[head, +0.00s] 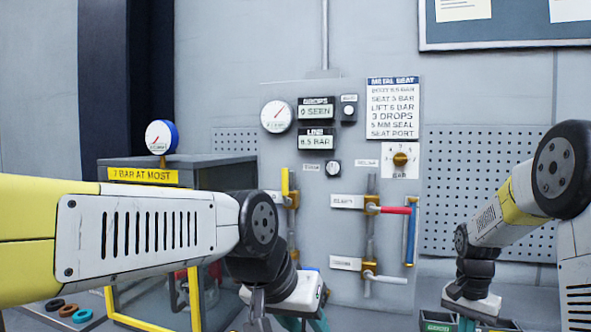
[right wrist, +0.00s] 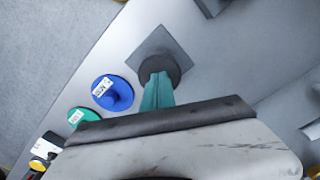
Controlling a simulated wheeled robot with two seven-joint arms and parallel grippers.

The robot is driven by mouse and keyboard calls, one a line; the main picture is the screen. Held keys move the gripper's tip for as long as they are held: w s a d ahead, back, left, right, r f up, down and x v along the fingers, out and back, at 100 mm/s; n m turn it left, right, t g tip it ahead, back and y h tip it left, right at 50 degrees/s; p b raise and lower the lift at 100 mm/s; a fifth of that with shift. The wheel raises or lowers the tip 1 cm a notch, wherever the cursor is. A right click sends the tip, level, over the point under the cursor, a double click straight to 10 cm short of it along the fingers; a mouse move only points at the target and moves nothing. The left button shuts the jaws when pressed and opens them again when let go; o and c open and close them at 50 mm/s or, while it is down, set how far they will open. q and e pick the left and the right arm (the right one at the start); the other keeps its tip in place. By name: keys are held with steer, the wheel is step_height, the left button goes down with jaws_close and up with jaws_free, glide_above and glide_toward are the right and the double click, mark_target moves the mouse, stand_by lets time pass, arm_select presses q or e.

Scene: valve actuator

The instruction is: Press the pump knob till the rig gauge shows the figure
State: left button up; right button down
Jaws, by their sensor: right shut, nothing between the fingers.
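In the right wrist view a dark round knob (right wrist: 160,66) stands on a square grey plate; I cannot tell if it is the pump knob. My right gripper (right wrist: 157,92) is shut and empty, its green fingertips overlapping the knob; contact is unclear. The head view shows the right gripper (head: 467,323) at the bottom edge. A white dial gauge (head: 277,116) is on the wall panel and a blue-rimmed gauge (head: 161,137) stands on a dark box; which is the rig gauge is unclear. The left gripper (head: 303,323) is mostly cut off below.
The panel has a LINE display (head: 317,139) that appears to read 8.5 BAR, a DROPS display (head: 316,108), a metal-seat sign (head: 393,108) and a red lever (head: 394,210). A blue labelled disc (right wrist: 113,93) and a green disc (right wrist: 83,117) lie left of my right fingers.

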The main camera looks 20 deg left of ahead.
steer(key=shift+r, duration=2.7)
step_height(320, 180, up, 5)
steer(key=s+a+r+n+t+y, duration=0.1)
steer(key=s+r+n+t, duration=0.1)
steer(key=s, duration=1)
steer(key=s+a+r+n+t+y, duration=0.1)
steer(key=s+r+n+t, duration=0.2)
steer(key=s, duration=0.9)
steer(key=shift+s+n+t, duration=0.2)
steer(key=shift+n+t, duration=0.4)
